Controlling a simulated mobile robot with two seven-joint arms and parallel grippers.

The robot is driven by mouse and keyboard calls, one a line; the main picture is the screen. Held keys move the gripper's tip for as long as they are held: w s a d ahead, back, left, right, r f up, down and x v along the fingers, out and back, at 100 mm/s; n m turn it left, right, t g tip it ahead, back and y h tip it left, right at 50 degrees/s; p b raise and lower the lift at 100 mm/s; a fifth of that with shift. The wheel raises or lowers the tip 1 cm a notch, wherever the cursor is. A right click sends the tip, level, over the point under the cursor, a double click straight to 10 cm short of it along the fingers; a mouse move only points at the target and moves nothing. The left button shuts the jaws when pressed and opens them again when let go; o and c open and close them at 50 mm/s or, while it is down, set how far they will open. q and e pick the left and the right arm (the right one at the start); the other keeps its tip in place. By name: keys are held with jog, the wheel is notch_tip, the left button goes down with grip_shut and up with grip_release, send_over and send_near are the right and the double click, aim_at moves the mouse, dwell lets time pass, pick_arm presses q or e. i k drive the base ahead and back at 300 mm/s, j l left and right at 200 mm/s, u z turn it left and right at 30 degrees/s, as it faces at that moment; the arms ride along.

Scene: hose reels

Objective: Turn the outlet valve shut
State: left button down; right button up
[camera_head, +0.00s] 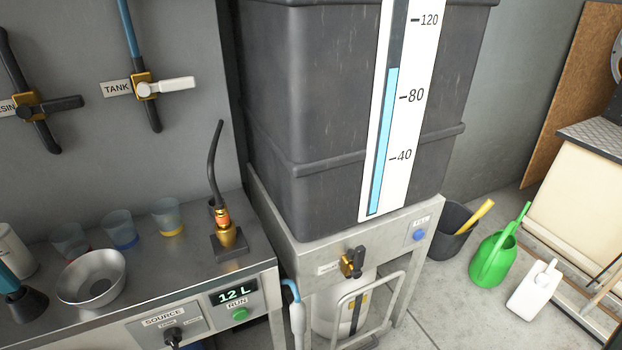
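A small brass valve with a dark handle (352,262) sits on the front of the metal stand below the big grey tank (310,120). The label beside it is too small to read, so I cannot confirm that it is the outlet valve. Its handle appears roughly upright, but its exact setting is unclear. On the wall, a valve with a white lever (165,87) is labelled TANK; its lever points right. Another wall valve with a black lever (50,105) has a partly cut-off label. The tank's blue gauge (383,140) reads between 80 and 120. Neither gripper is in view.
A metal bench (180,262) at left holds cups, a steel bowl (92,278) and a brass nozzle (227,235). Its display reads 12 L. A white container on a trolley (340,312) stands below the valve. A bucket, green can (492,260) and white jug stand right.

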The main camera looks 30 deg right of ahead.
aim_at(360, 251)
jog(key=z, duration=1.3)
